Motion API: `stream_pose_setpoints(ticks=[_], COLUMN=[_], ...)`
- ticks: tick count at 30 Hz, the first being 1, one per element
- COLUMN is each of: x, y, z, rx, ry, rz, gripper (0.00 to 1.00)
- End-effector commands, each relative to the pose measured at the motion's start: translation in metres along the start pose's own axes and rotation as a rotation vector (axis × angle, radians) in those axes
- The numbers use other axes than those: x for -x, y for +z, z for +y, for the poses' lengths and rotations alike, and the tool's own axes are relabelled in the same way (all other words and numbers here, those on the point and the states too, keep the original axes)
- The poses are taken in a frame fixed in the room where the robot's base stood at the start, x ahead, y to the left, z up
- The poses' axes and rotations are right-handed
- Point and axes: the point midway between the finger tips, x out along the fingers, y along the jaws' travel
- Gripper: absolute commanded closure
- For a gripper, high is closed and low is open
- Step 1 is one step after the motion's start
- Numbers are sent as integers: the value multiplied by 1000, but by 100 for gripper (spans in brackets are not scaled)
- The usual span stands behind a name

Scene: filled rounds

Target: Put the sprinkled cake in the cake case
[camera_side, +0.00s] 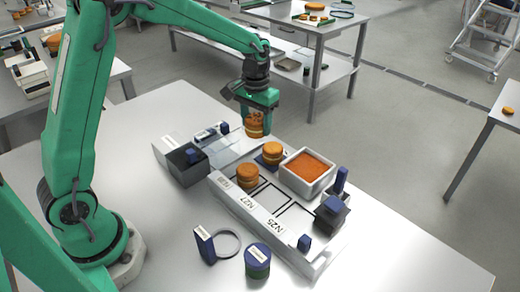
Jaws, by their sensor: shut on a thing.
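My gripper (256,113) points down and is shut on an orange layered round cake (256,130), above the far side of the bench. Whether this cake has sprinkles is too small to tell. Two similar round cakes stand on the white station: one (247,176) near its labelled front edge, the other (272,154) further back by a dark blue pad. A white square tub (309,184) filled with orange grains stands right of them. I cannot tell surely which thing is the cake case; a low, clear-topped piece with a dark block (188,170) lies left of the station.
The white station (262,214) carries black-outlined places and labels. A dark block with a blue top (331,212) and a blue upright piece (340,180) stand at its right. A blue-lidded round tin (257,262) and a ring tool (208,246) lie in front.

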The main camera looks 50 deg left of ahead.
Motion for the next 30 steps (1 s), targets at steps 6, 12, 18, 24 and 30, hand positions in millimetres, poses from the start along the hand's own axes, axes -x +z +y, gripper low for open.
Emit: stream_pose_setpoints(ticks=[6, 12, 18, 24, 30], x=[-11, -29, -49, -64, -69], y=[-8, -22, -37, -49, -53], z=[-16, -43, -72, -95, -102], rx=[3, 5, 5, 3, 1], ry=[0, 0, 0, 0, 0], rz=[-2, -2, -2, 0, 1], gripper=[54, 54, 54, 54, 54])
